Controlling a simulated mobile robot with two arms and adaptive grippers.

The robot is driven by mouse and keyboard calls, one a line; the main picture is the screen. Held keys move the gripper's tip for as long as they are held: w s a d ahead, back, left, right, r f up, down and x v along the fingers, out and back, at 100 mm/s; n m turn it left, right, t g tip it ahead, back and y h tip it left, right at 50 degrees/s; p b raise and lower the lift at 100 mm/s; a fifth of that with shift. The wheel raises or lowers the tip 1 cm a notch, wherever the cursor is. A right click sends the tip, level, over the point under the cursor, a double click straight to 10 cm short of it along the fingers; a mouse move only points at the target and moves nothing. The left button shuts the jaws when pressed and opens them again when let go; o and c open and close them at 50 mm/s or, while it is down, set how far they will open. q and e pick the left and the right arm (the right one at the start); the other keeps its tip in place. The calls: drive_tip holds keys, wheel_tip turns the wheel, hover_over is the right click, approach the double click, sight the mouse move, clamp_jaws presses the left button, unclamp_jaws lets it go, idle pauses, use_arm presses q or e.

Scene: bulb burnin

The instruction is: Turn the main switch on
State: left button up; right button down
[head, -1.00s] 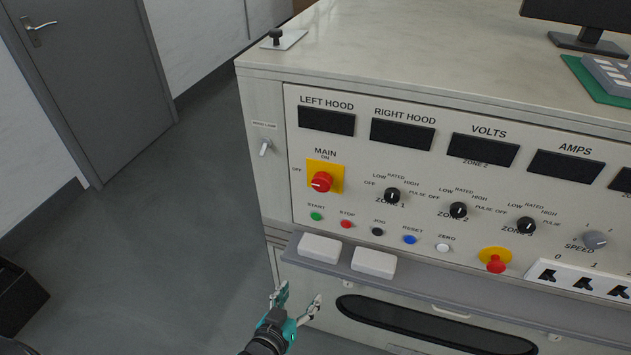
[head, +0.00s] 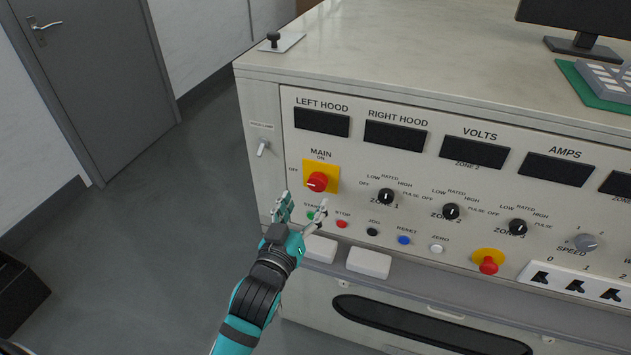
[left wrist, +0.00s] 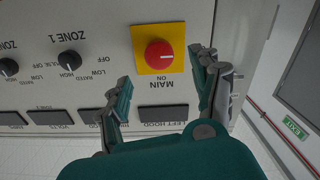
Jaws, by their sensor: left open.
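The main switch is a red rotary knob (head: 317,182) on a yellow plate (head: 333,172), at the left of the panel under the MAIN label. Its white mark points toward OFF on the left. In the left wrist view the red knob (left wrist: 160,54) shows upside down, just beyond and between the two fingers. My left gripper (head: 302,202) is open and empty, in front of the panel just below the knob; the left wrist view shows its fingers (left wrist: 163,70) apart and no contact with the knob. My right gripper is in neither view.
The START button (head: 311,215) is partly behind my left gripper, with the red STOP button (head: 342,224) beside it. A small toggle (head: 262,149) is left of the panel. A ledge with white blocks (head: 369,262) juts out below.

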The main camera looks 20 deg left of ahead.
sight(316, 185)
use_arm(q)
drive_tip(key=w, duration=0.7)
drive_tip(key=shift+w+d, duration=0.1)
drive_tip(key=shift+d, duration=0.05)
drive_tip(key=c, duration=1.2)
drive_tip(key=shift+o, duration=0.2)
